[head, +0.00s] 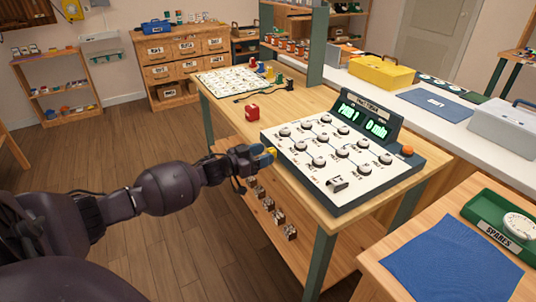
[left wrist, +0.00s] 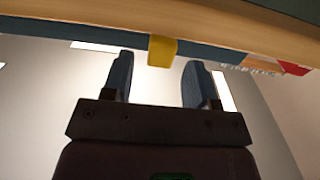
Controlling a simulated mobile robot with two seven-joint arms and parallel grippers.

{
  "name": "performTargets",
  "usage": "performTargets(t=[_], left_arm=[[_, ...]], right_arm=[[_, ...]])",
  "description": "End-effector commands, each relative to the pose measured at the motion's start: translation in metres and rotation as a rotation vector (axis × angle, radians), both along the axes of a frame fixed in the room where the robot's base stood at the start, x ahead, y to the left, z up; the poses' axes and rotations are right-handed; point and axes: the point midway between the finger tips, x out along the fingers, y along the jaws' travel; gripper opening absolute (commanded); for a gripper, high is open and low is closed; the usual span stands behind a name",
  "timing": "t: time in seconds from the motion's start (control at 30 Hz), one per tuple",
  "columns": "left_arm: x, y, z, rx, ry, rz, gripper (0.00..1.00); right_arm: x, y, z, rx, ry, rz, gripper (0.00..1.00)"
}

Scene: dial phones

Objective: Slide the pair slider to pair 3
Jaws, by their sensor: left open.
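The dial console (head: 345,152) stands on the wooden table, its sloped white panel carrying several round knobs. Its green display (head: 362,122) appears to read "PAIR 1" and "0 min". A yellow tab (head: 271,154), which looks like the pair slider, sits at the console's left edge. It also shows in the left wrist view (left wrist: 162,50). My left gripper (head: 260,156) is open beside the console, at the tab. In the wrist view its two blue fingertips (left wrist: 160,72) are either side of the tab, with gaps on both sides. My right gripper is out of view.
An orange button (head: 407,150) is on the console's right.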

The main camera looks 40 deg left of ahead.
Motion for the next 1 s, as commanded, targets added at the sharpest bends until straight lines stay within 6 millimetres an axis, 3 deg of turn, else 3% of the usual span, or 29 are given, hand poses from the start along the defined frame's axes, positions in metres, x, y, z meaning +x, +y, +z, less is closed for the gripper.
performTargets(t=[0.2, 0.53, 0.87, 1.0], left_arm=[[0.013, -0.005, -0.001, 0.002, 0.001, 0.001, 0.53], [0.015, -0.006, 0.0, 0.001, 0.001, 0.001, 0.52], [0.015, -0.006, 0.0, 0.001, 0.001, 0.001, 0.01], [0.015, -0.006, 0.0, 0.001, 0.0, 0.001, 0.0]], right_arm=[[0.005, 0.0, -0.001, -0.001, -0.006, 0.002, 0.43], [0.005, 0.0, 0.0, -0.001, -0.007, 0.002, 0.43], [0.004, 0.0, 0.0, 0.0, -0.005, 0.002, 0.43], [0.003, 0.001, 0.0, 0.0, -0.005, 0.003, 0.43]])
